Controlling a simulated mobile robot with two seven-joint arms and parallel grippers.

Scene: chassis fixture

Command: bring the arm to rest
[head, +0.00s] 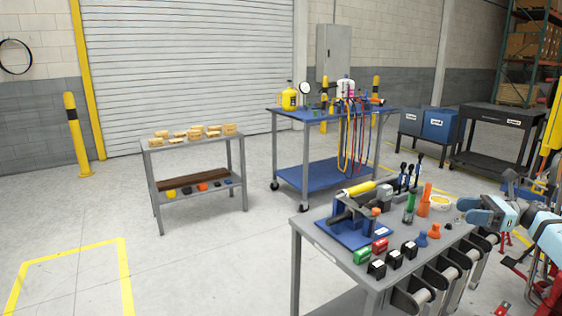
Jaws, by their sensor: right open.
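My right arm comes in from the right edge, in light blue and grey. Its right gripper (470,210) is open, with nothing seen between its fingers. It is over the right side of the grey workbench (297,262), close to a white and yellow round dish (440,202). I cannot tell how high above the bench top it is. My left gripper is not in view.
The bench holds a blue fixture (343,232) with a yellow-handled tool, green, red and black blocks, and several orange and green parts. Reels hang along its front. A blue cart (330,175) and a grey table (185,146) stand behind. Open floor lies left.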

